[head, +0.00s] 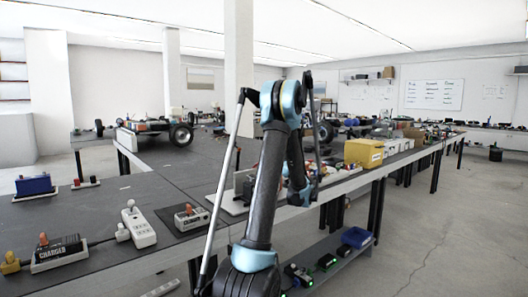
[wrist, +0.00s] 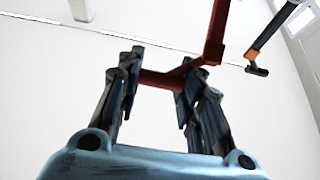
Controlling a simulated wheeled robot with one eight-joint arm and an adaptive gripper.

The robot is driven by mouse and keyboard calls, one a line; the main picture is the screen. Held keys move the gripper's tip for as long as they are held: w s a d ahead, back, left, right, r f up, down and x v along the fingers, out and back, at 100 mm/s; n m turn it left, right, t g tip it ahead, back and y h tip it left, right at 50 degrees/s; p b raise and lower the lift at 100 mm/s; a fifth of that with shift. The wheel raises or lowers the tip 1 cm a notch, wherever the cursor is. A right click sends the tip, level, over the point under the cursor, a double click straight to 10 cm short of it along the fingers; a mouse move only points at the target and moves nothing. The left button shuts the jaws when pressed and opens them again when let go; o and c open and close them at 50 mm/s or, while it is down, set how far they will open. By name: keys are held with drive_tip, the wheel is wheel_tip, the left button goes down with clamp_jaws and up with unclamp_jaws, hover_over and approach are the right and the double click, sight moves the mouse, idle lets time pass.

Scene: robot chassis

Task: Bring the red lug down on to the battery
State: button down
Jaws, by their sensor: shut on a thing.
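In the wrist view my gripper (wrist: 158,90) has its two dark fingers closed on a red piece (wrist: 165,79), which I take to be the red lug. The red piece lies across between the fingers, and a red strip rises from its right side to the top edge. In the head view my arm comes down over the near table, and its light blue end (head: 300,193) is partly behind my own arm link. The lug cannot be made out there. I cannot pick out the battery for certain; the area behind my arm is hidden.
A black stick-like part with orange (wrist: 256,60) is at the wrist view's upper right. In the head view, a charger (head: 60,254), a white power strip (head: 138,228) and a blue box (head: 35,186) stand left on the dark table. A yellow box (head: 363,153) stands right of my arm.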

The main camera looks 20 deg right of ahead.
drive_tip(key=shift+s+d+f, duration=0.1)
drive_tip(key=shift+s+f, duration=0.3)
drive_tip(key=shift+f, duration=0.5)
drive_tip(key=shift+s+d+f, duration=0.15)
drive_tip(key=shift+s+f, duration=0.2)
drive_tip(key=shift+f, duration=0.5)
drive_tip(key=shift+s+d+f, duration=0.1)
drive_tip(key=shift+s+f, duration=0.3)
drive_tip(key=shift+f, duration=0.5)
drive_tip(key=c, duration=1.1)
unclamp_jaws()
drive_tip(key=v, duration=1.2)
